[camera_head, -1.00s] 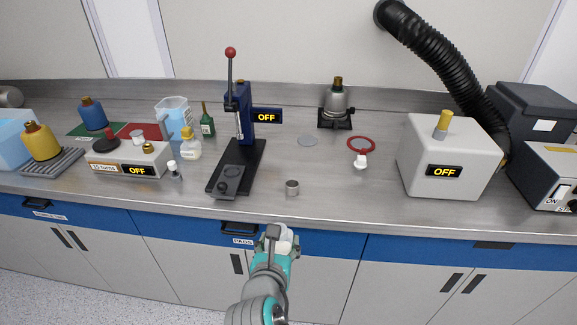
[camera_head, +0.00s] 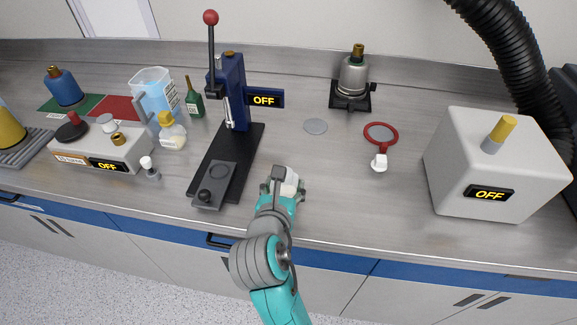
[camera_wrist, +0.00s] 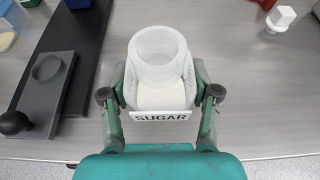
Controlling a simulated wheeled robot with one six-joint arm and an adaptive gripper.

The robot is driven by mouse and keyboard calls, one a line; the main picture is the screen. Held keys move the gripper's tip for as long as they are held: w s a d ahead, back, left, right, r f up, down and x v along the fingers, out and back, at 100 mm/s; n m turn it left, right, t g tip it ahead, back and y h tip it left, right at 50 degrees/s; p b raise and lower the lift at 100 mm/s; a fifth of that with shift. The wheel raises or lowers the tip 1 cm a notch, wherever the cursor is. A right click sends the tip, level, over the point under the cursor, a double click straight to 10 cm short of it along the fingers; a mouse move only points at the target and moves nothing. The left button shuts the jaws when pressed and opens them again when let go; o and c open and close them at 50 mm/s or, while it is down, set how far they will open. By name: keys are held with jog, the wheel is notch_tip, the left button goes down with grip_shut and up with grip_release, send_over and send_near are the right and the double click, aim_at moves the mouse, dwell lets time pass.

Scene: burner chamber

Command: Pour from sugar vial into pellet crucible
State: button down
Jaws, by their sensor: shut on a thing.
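The sugar vial (camera_wrist: 160,92) is a clear, open-mouthed container with a "SUGAR" label and pale contents, seen in the wrist view. My gripper (camera_wrist: 160,95) is shut on its sides. In the head view the vial (camera_head: 290,183) shows as a small white shape between the fingers of my gripper (camera_head: 289,188), over the front of the bench. The vial's mouth points away from the wrist; I cannot tell its exact tilt. The pellet crucible does not show in either view now; in the earlier head view a small grey metal cup stood near this spot, probably now behind my gripper.
A press (camera_head: 230,130) with a black base stands just left of my gripper. A white box (camera_head: 490,165) marked OFF stands right.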

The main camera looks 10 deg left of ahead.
jog(key=shift+w, duration=0.45)
jog(key=shift+s+a+r+m+g+y, duration=0.2)
jog(key=shift+r+m+g+y, duration=0.15)
jog(key=shift+g, duration=0.15)
jog(key=shift+s+a+r+m+g+y, duration=0.15)
jog(key=shift+r+m+g+y, duration=0.15)
jog(key=shift+g, duration=0.2)
jog(key=shift+s+a+f, duration=0.1)
jog(key=shift+s+a, duration=0.05)
jog(key=shift+s+a+m+g+y, duration=0.1)
jog(key=shift+m+g+y, duration=0.2)
jog(key=shift+g, duration=0.3)
jog(key=shift+r, duration=0.2)
jog(key=shift+s+a+r+m+g+y, duration=0.1)
jog(key=shift+a+m+g+y, duration=0.05)
jog(key=shift+m+g+y, duration=0.2)
